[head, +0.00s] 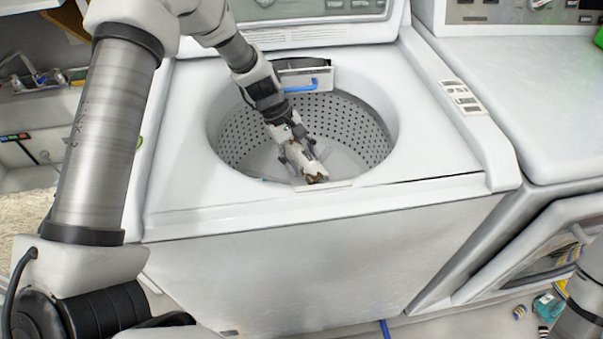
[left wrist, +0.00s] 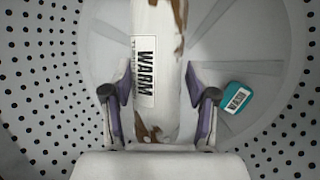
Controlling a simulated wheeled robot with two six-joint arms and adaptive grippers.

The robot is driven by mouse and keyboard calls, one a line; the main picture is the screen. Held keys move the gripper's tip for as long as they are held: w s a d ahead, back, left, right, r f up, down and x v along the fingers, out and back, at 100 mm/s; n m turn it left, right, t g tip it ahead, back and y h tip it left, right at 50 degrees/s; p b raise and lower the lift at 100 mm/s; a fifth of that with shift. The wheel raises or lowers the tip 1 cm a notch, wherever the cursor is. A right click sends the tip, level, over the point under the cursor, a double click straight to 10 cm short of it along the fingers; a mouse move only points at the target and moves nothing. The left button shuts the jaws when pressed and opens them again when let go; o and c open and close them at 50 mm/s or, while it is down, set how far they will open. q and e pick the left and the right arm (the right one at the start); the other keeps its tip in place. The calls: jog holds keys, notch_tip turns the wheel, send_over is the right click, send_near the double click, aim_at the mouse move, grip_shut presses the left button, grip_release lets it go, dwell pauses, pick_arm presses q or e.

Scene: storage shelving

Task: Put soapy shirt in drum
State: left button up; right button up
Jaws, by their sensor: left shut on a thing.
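The open washer drum (head: 345,115) is a round, perforated grey tub in the top of the white washer. My left gripper (head: 299,158) reaches down into the drum opening from above. It is shut on a white, rolled cloth (head: 311,169) with brown stains, which looks like the shirt. In the left wrist view the cloth (left wrist: 157,70) carries a "WARM" label and lies between the two purple-padded fingers of my gripper (left wrist: 160,105). The drum's perforated wall (left wrist: 40,75) surrounds it there. I cannot tell whether soap is on it. My right gripper is out of view.
A teal item (left wrist: 237,97) with a similar label lies in the drum. A blue handle (head: 302,87) shows at the drum's back edge. A white front-loading machine (head: 525,100) stands at right, a sink (head: 40,110) at left. Small colored items (head: 543,306) lie on the floor at lower right.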

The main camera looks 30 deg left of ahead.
pick_arm(q)
notch_tip(320, 180, down, 4)
jog(key=shift+r, duration=0.25)
jog(key=shift+f+b, duration=0.2)
jog(key=shift+b, duration=0.2)
jog(key=shift+f, duration=0.4)
jog(key=o, duration=1.4)
